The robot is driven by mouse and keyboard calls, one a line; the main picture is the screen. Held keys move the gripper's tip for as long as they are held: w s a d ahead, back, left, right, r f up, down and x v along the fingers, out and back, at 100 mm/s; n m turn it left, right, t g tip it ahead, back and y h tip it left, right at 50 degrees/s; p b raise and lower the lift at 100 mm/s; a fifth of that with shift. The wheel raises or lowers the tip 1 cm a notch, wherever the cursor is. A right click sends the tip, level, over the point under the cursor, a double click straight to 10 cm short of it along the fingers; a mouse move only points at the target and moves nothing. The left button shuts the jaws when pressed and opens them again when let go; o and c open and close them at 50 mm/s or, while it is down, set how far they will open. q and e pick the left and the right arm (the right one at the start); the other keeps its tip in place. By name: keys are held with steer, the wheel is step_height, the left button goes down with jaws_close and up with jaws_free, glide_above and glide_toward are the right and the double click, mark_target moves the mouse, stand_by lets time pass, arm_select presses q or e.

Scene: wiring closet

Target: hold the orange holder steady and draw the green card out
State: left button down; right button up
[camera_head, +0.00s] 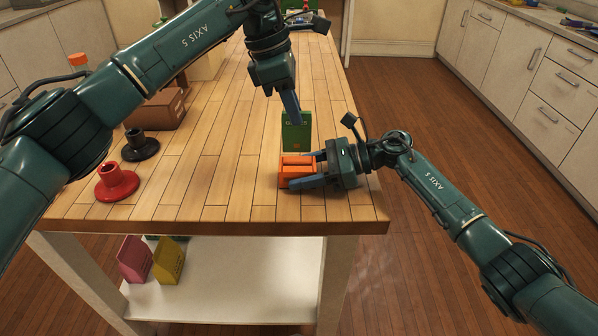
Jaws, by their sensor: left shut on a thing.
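The orange holder (296,172) sits on the wooden table near its front right edge. The green card (297,134) stands upright at the holder's far side. Whether its lower edge is still inside the holder is hard to see. My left gripper (295,117) is above and shut on the card's top edge. My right gripper (304,169) comes in from the right with its fingers spread, one on the near side of the holder and one on the far side. Whether both fingers press on the holder cannot be made out.
A red flanged piece (117,184) and a black one (140,146) stand on the table's left part, near a brown box (160,108). The table's middle is clear. Pink (135,259) and yellow (169,261) pieces stand on the shelf below.

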steer(key=o, duration=0.4)
steer(key=shift+f, duration=0.2)
steer(key=v, duration=1.2)
steer(key=shift+r, duration=0.2)
